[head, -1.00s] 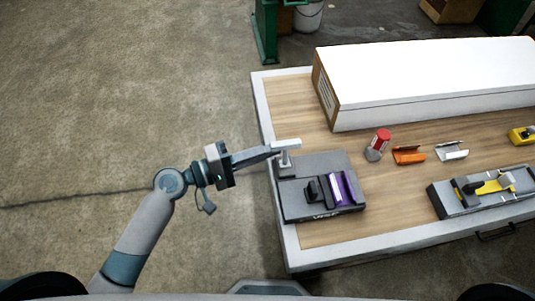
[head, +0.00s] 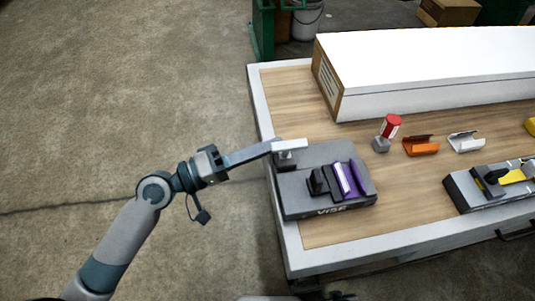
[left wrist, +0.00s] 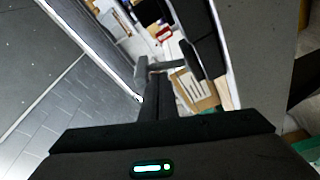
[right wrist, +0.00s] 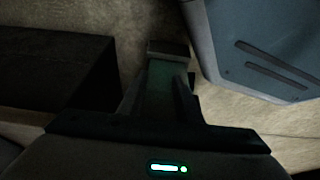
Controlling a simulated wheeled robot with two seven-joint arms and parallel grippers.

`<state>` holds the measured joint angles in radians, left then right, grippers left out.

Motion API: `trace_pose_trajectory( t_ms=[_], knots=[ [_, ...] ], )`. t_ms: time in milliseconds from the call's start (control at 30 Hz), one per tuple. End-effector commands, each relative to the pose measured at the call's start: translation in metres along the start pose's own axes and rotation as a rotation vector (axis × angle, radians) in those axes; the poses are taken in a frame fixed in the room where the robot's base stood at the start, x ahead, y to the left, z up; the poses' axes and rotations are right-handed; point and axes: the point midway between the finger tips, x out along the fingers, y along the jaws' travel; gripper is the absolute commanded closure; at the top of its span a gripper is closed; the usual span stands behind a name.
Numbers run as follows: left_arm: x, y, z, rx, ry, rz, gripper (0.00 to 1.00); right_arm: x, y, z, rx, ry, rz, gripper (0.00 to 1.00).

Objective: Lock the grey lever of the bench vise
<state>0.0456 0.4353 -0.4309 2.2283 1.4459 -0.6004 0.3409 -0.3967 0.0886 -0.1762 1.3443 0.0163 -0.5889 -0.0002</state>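The bench vise (head: 300,207) is a dark grey block on the near left corner of the workbench, with black and purple jaws (head: 346,181) on top. Its light grey lever (head: 290,145) stands at the vise's back left, with a flat bar on top. My left gripper (head: 270,148) reaches in from the left, fingers together, tips at the lever's bar. In the left wrist view the shut fingers (left wrist: 158,80) end close to the lever (left wrist: 166,65); nothing shows between them. My right gripper (right wrist: 168,50) appears shut and empty, low over the floor.
A long white box (head: 430,75) fills the back of the workbench (head: 400,205). A red-topped item (head: 390,126), an orange bracket (head: 421,146), a white bracket (head: 466,142) and a grey and yellow fixture (head: 495,184) lie to the right. Floor left of the bench is clear.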

Motion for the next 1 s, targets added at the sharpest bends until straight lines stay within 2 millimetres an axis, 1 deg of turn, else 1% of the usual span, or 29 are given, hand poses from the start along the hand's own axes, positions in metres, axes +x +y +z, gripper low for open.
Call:
trace_pose_trajectory(
  t_ms=[33,167,400,600,767,1000],
  knots=[
    [-0.001,-0.005,0.003,0.019,-0.003,0.004,1.00,0.003,0.003,0.003,0.002,-0.020,0.003,0.69],
    [-0.001,-0.004,0.004,0.066,-0.001,0.016,1.00,-0.005,0.007,0.003,0.005,-0.067,0.007,0.69],
    [-0.001,-0.003,0.006,0.134,-0.002,0.030,1.00,-0.029,0.008,-0.011,0.006,-0.098,0.009,0.69],
    [-0.002,-0.002,0.006,0.163,-0.001,0.038,1.00,-0.042,0.009,-0.018,0.006,-0.109,0.011,0.69],
    [-0.002,-0.001,0.007,0.171,-0.001,0.040,1.00,-0.047,0.009,-0.020,0.006,-0.113,0.011,0.69],
    [-0.002,-0.001,0.007,0.171,-0.001,0.040,1.00,-0.048,0.009,-0.020,0.006,-0.113,0.011,0.69]
  ],
)
